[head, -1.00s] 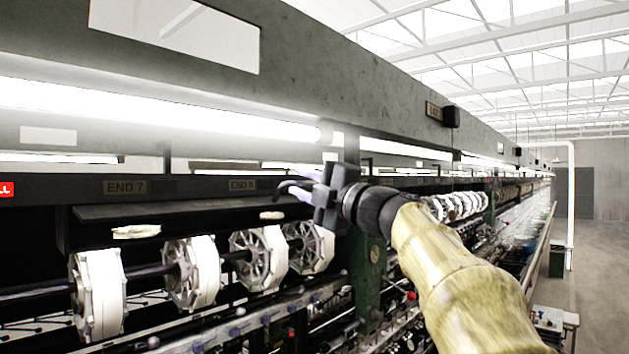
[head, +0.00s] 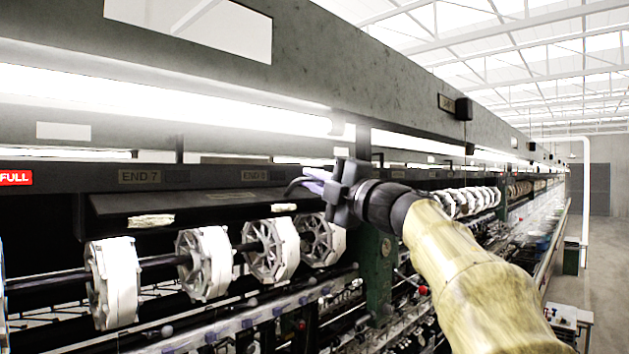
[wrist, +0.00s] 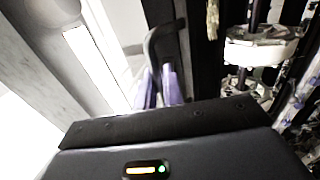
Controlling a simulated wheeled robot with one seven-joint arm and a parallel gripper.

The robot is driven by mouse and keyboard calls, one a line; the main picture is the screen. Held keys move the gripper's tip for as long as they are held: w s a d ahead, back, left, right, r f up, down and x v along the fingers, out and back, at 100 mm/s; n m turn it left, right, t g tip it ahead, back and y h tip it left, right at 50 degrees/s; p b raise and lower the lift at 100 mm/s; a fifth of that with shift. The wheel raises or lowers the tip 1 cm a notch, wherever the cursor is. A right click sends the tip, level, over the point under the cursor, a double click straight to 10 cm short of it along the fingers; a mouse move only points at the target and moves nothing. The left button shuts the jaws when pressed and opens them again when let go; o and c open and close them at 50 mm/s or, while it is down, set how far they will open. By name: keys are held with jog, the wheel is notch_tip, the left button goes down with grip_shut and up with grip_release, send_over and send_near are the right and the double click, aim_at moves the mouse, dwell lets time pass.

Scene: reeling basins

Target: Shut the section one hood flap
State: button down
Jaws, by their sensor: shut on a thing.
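The section one hood flap looks to be the long dark panel (head: 185,208) under the END 7 and END 8 labels, above the white reels. It appears tilted out from the machine. My gripper (head: 314,184) is at its right end, with its purple fingers shut on a dark curved handle (head: 296,183). In the wrist view the purple fingers (wrist: 160,86) close around the same dark hooked handle (wrist: 158,42). Where the handle joins the flap is hard to make out.
White reels (head: 272,250) stand in a row below the flap. A green post (head: 380,275) stands right of them, under my arm. A bright lamp tube (head: 170,98) runs above along the grey hood beam (head: 350,65). An open aisle (head: 600,235) lies far right.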

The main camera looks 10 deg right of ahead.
aim_at(315, 198)
jog(key=shift+f+b, duration=0.3)
jog(key=shift+f, duration=0.25)
jog(key=shift+f+b, duration=0.9)
jog(key=shift+f, duration=0.2)
jog(key=shift+w+a+f+b, duration=0.2)
jog(key=shift+f+b, duration=0.2)
jog(key=shift+f, duration=0.15)
jog(key=shift+w+a+f+b, duration=0.1)
jog(key=shift+w+f+b, duration=0.1)
jog(key=shift+f+b, duration=0.25)
jog(key=shift+f, duration=0.15)
